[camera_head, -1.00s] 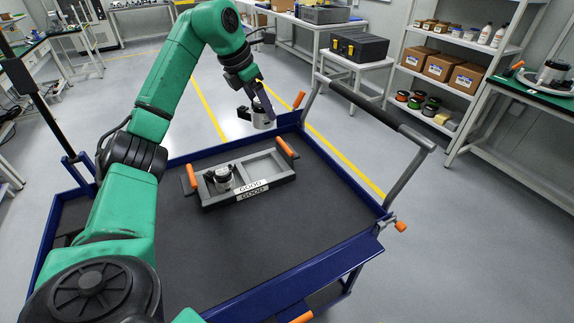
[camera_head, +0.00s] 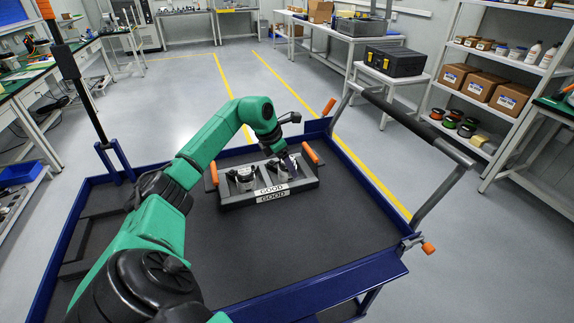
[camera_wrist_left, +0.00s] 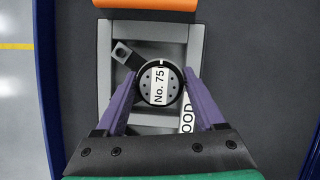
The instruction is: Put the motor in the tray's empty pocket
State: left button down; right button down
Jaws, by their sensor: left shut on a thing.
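The grey tray (camera_head: 308,185) lies on the cart with a "GOOD" label on its front. One motor (camera_head: 243,180) stands in the tray's left pocket. My left gripper (camera_head: 287,162) points down at the right pocket, shut on the other motor (camera_head: 285,173). In the left wrist view this motor (camera_wrist_left: 160,88) shows a round top marked "No. 75", with a finger on either side. Its dark tab points to the upper left, near the tray's rim (camera_wrist_left: 104,80). I cannot tell whether the motor touches the pocket floor. My right gripper is not in view.
The tray has orange handles at its left end (camera_head: 214,173) and right end (camera_head: 311,153). The blue-edged cart (camera_head: 330,277) has a bare dark top in front of the tray. A push bar (camera_head: 418,124) rises at the cart's right.

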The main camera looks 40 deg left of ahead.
pick_arm(q)
jog(key=shift+w+f, duration=0.1)
jog(key=shift+f, duration=0.15)
grip_release()
jog(key=v, duration=1.2)
jog(key=shift+r+b, duration=0.25)
jog(key=shift+b, duration=0.1)
